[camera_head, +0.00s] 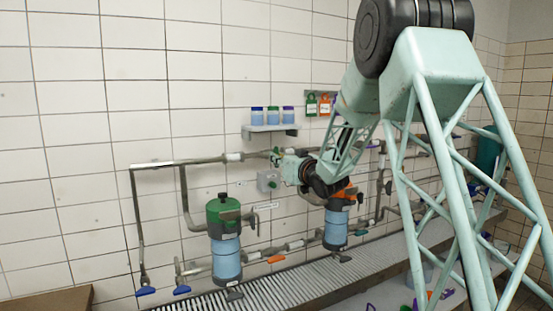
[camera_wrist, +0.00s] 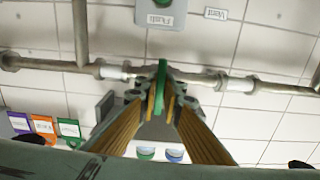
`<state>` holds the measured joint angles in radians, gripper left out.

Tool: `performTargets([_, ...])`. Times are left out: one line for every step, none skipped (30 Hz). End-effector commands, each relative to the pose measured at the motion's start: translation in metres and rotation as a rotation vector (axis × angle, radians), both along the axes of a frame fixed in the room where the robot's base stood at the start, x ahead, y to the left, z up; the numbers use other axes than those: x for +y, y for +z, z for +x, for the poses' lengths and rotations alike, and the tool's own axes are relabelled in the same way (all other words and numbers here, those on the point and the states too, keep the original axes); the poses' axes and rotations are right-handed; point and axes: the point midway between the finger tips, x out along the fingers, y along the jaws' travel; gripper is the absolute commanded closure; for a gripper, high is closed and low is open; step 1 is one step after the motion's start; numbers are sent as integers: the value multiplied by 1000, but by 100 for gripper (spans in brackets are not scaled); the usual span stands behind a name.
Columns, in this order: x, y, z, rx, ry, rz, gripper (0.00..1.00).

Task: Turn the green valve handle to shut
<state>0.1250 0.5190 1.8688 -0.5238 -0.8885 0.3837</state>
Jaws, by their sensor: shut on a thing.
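The green valve handle (camera_wrist: 161,86) shows in the wrist view as a narrow upright bar between my fingers. It stands across the line of the grey pipe (camera_wrist: 235,84), which runs left to right behind it. My gripper (camera_wrist: 160,98) is shut on the handle, with one yellow-lined finger on each side. In the head view my gripper (camera_head: 283,157) is at the upper pipe, below the small shelf. There the handle shows only as a small green patch and is mostly hidden by my gripper. The valve body is partly hidden by the fingers.
A grey box (camera_head: 268,180) labelled Flush sits on the wall just under the pipe. A shelf (camera_head: 270,129) with several jars is just above. A green-topped filter (camera_head: 223,213) and an orange-topped filter (camera_head: 337,222) stand below. Coloured tags (camera_head: 318,104) hang at the upper right.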

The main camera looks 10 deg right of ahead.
Motion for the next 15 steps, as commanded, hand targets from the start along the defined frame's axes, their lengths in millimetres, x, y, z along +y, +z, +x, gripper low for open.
performTargets([0, 0, 0, 0, 0, 1, 100])
performTargets([0, 0, 0, 0, 0, 0, 100])
performTargets([0, 0, 0, 0, 0, 0, 92])
performTargets([0, 0, 0, 0, 0, 0, 89])
performTargets([0, 0, 0, 0, 0, 0, 87])
performTargets([0, 0, 0, 0, 0, 0, 83])
performTargets([0, 0, 0, 0, 0, 0, 80])
performTargets([0, 0, 0, 0, 0, 0, 80])
performTargets([0, 0, 0, 0, 0, 0, 80])
performTargets([0, 0, 0, 0, 0, -1, 80])
performTargets([0, 0, 0, 0, 0, -1, 80])
performTargets([0, 0, 0, 0, 0, -1, 80])
performTargets([0, 0, 0, 0, 0, -1, 80])
performTargets([0, 0, 0, 0, 0, -1, 80])
performTargets([0, 0, 0, 0, 0, -1, 80])
